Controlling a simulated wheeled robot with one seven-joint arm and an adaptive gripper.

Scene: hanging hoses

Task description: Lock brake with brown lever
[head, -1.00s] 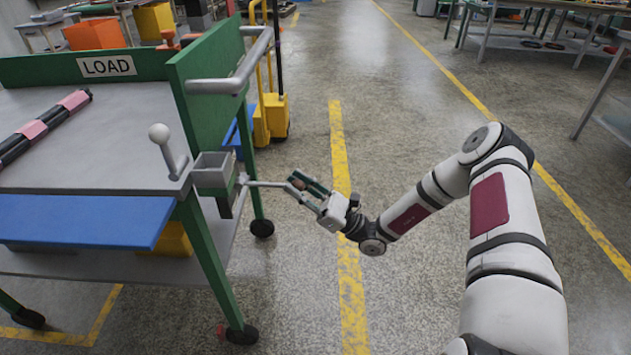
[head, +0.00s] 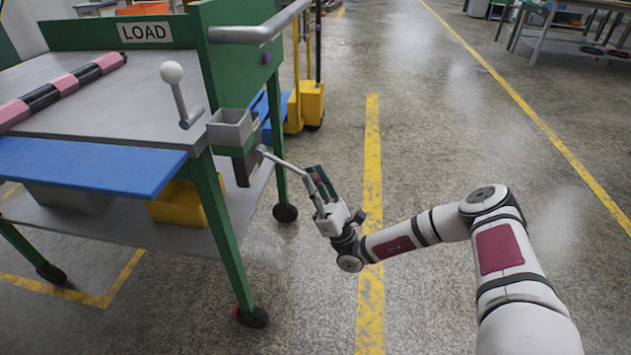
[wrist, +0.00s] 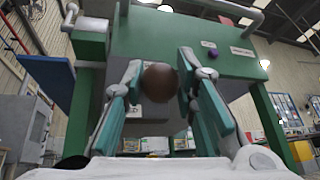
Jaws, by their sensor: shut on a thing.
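A green cart marked LOAD (head: 236,90) stands at left in the head view. From a small grey box on its near right corner a thin grey brake lever (head: 284,163) reaches out, sloping down to the right. Its round brown knob (wrist: 160,83) sits between the teal finger pads in the wrist view. My gripper (head: 318,184) is shut on this knob, beside the cart's end. In the head view the fingers mostly hide the knob. A second lever with a white ball (head: 172,73) stands tilted on the cart's corner.
A push handle (head: 262,27) sticks out above the gripper. A cart leg (head: 222,225) with a black wheel stands to the left. A yellow pallet truck (head: 305,105) is behind. The floor to the right is clear, with yellow lines.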

